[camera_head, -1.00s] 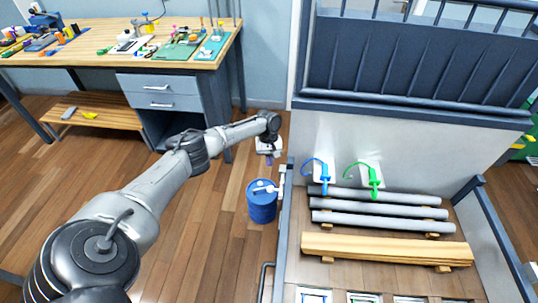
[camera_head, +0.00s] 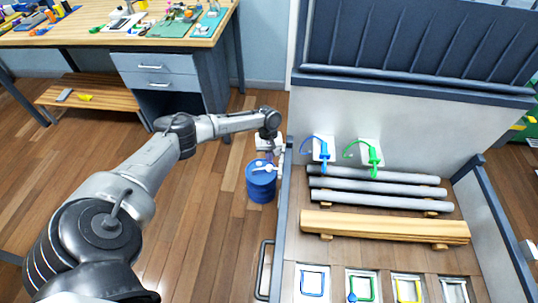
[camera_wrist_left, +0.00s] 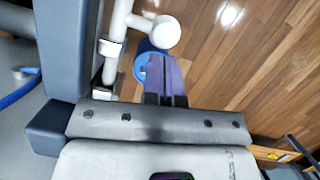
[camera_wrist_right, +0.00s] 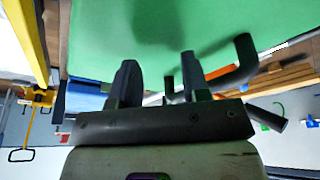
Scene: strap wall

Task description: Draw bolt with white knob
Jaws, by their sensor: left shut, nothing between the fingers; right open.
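The bolt is a white rod with a round white knob (camera_head: 257,168) on the outer left side of the truck-bed-like frame, above a blue drum in the head view. In the left wrist view the white bolt rod (camera_wrist_left: 117,42) runs up the picture, and its knob (camera_wrist_left: 160,33) sticks out to the right. My left gripper (camera_head: 269,157) is shut and empty, close beside the knob. Its purple fingers (camera_wrist_left: 166,62) point at the knob from just below it in the wrist picture; whether they touch is unclear. My right gripper (camera_wrist_right: 157,78) is open and empty.
A blue drum (camera_head: 262,188) stands on the floor under the bolt. The bed's side rail (camera_head: 281,215) is right of the left gripper. Grey pipes (camera_head: 375,186) and timber (camera_head: 385,226) lie in the bed. A dark bent bar (camera_wrist_right: 244,60) is close to the right gripper's fingers.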

